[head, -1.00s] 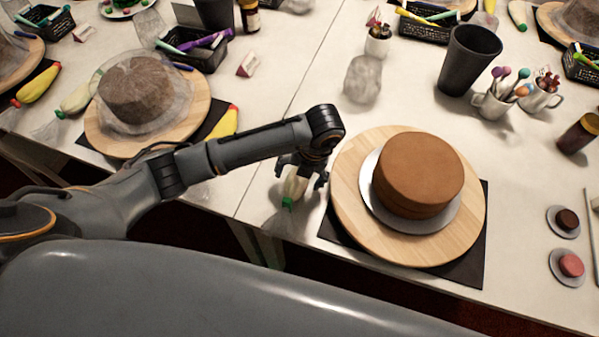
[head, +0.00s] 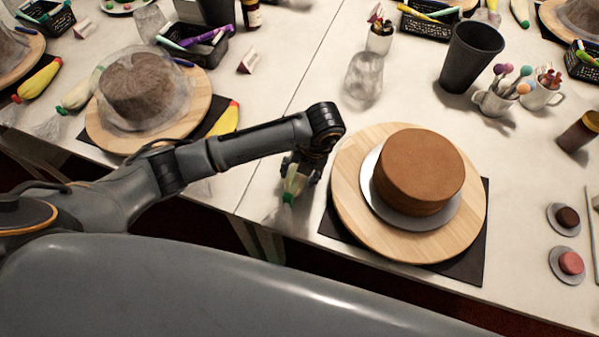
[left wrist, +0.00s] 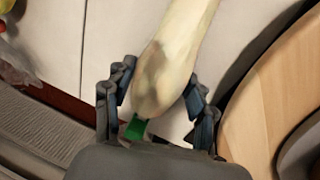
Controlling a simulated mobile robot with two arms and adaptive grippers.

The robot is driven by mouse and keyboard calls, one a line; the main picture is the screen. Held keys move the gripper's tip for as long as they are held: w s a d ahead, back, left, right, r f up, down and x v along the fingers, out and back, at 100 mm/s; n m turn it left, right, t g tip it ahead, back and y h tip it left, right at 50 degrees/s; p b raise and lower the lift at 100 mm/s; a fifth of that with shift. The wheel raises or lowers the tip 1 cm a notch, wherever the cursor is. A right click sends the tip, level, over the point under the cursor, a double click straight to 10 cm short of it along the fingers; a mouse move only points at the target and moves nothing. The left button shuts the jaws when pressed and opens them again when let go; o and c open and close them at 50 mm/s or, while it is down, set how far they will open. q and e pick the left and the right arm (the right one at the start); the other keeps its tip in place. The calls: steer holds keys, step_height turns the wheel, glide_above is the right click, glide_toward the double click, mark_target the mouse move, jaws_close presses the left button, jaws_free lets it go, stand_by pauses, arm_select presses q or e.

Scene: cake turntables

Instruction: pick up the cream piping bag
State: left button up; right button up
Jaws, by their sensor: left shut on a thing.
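The cream piping bag (head: 291,182) is pale with a green tip and is at the table's front edge, left of the cake. In the left wrist view the bag (left wrist: 184,40) runs between the fingers, its green tip toward my palm. My left gripper (head: 303,164) is shut on the bag from above. In the wrist view the left gripper (left wrist: 158,85) has a finger on each side of it. In the head view, the fingers and wrist partly hide the bag. I cannot tell whether it is clear of the table. My right gripper is not in view.
A brown cake (head: 420,170) on a wooden turntable (head: 350,205) stands close to the right of my left gripper. A clear crumpled item (head: 363,78) and a dark cup (head: 470,57) stand behind. A covered cake (head: 145,88) is on the left table.

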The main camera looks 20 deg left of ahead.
arm_select(q)
steer(key=shift+w+r, duration=0.1)
steer(key=shift+r, duration=0.4)
steer(key=s+r, duration=0.1)
steer(key=r, duration=0.1)
steer(key=s+d+r, duration=0.1)
steer(key=r, duration=0.1)
steer(key=s+d+r, duration=0.1)
steer(key=r, duration=0.2)
steer(key=shift+s+p, duration=0.2)
steer(key=shift+p, duration=0.1)
steer(key=s+d+r, duration=0.4)
steer(key=s+d, duration=0.1)
steer(key=s, duration=0.4)
steer(key=shift+r+p, duration=0.3)
steer(key=shift+p, duration=0.15)
steer(key=shift+o, duration=0.9)
steer(key=shift+c, duration=1.2)
